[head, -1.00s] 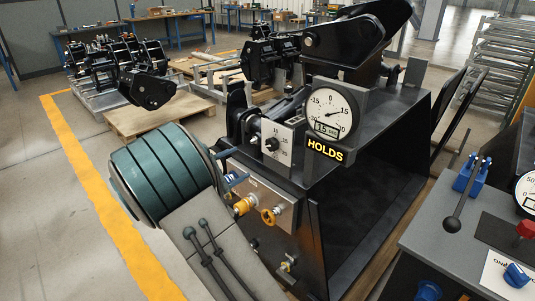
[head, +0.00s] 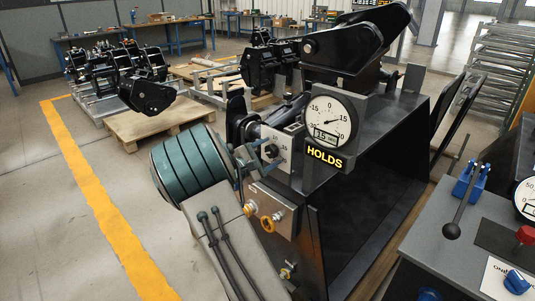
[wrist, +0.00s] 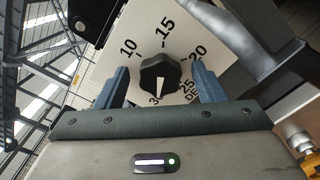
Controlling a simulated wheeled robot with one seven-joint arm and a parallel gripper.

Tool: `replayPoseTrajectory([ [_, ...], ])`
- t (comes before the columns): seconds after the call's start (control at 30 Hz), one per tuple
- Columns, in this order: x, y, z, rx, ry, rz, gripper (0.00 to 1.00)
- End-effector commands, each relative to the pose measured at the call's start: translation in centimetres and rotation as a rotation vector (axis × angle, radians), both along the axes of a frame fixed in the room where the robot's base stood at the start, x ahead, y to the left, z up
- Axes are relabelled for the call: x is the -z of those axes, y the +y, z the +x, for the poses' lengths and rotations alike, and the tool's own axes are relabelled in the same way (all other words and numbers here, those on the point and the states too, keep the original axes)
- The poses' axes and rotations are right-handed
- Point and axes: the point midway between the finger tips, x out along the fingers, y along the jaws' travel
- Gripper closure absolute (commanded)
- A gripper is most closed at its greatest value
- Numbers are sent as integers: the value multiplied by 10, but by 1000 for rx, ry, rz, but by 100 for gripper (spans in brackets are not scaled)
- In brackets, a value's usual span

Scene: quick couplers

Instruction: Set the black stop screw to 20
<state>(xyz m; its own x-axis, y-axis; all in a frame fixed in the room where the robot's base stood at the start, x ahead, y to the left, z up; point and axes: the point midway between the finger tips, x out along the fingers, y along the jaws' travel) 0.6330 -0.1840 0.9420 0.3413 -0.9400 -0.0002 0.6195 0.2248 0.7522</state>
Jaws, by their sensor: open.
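The black stop screw (wrist: 159,76) is a ribbed knob on a pale dial plate (wrist: 133,28) marked 10, 15, 20, 25 and a partly hidden 30. Its white line points down in the wrist view, near the 30 mark. My gripper (wrist: 160,68) is open, its blue fingers on either side of the knob with gaps between. In the head view my gripper (head: 250,158) is just left of the knob (head: 270,151).
A panel with a yellow-orange knob (head: 268,225) sits below the dial. A grey console (head: 440,245) with a black lever stands at right. Machine parts (head: 148,95) on a pallet lie at back left. The floor left of the yellow line is clear.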

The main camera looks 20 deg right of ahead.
Motion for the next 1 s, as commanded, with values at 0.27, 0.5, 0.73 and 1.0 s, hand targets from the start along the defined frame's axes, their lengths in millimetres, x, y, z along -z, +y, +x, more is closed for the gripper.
replayPoseTrajectory([
  [0.27,0,-1,0,0,0,0,43],
  [0.5,0,-1,0,0,0,0,82],
  [0.73,-1,-1,0,0,26,-10,82],
  [1.0,-4,0,0,0,161,-58,82],
])
